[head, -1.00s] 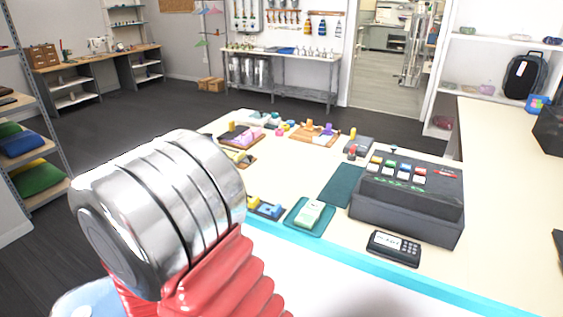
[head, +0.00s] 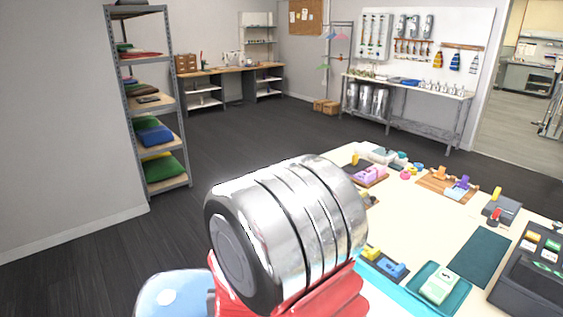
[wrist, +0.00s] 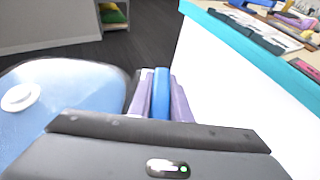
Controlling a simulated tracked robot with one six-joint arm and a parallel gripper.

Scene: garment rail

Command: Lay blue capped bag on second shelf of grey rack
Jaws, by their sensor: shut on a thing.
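The grey rack (head: 179,110) stands at the left in the head view, with several wooden shelves holding folded cloths. Its second shelf from the bottom carries blue and green cloths (head: 152,133); the one below it carries a green cloth (head: 163,167). My gripper (wrist: 160,97) shows two purple fingers in the wrist view, shut on a narrow blue strip, seemingly the blue bag (wrist: 161,90) edge-on. Its cap and most of its shape are hidden. In the head view my chrome and red arm hides the gripper. The rack's lower part also shows in the wrist view (wrist: 103,25).
A cream table (head: 410,215) with small items, a teal tray (head: 463,289) and a dark register (head: 535,280) lies at the right. Dark floor (head: 240,135) is open between table and rack. A light wall (head: 60,110) stands left of the rack.

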